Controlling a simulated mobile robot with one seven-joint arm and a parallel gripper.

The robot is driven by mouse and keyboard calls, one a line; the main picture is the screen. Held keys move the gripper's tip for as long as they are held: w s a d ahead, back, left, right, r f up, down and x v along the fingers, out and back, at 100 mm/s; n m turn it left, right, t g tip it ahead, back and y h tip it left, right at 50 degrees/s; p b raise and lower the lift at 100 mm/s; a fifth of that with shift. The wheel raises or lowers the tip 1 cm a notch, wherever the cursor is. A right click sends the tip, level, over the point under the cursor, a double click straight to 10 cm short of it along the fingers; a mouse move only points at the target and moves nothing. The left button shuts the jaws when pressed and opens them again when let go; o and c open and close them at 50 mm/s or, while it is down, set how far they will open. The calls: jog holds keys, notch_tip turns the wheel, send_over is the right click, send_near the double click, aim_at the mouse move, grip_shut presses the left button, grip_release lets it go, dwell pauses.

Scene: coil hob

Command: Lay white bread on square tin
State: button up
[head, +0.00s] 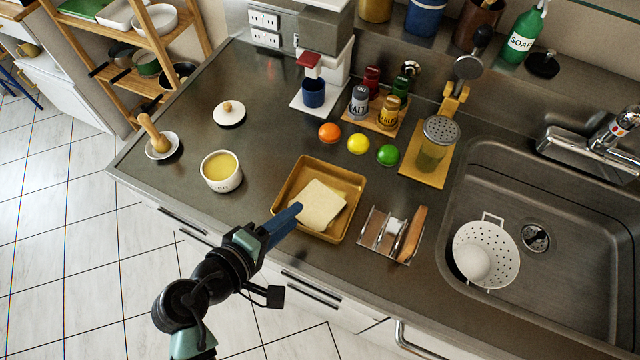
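The white bread (320,205) is a pale, squarish slice inside the outline of the tan square tin (356,184), near the counter's front edge. It looks roughly flat, with one corner towards my gripper. My gripper (296,209) reaches in from the lower left. Its blue finger tip overlaps or meets the left corner of the bread. The fingers line up in this view, so I cannot see a gap between them. I cannot tell whether they grip the bread or whether the bread rests fully on the tin's floor.
A metal rack (378,232) holding brown and white pieces stands right of the tin. A bowl of yellow contents (222,180) is at left. Orange (329,133), yellow and green balls lie behind. The sink (590,290) with a white colander (505,247) is at right.

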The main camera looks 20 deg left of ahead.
jog(key=r+p, duration=0.1)
jog(key=r, duration=0.1)
jog(key=s+r+p, duration=0.1)
jog(key=shift+s+a+r, duration=0.15)
jog(key=shift+s+r, duration=0.05)
jog(key=shift+r, duration=0.15)
jog(key=shift+w, duration=0.15)
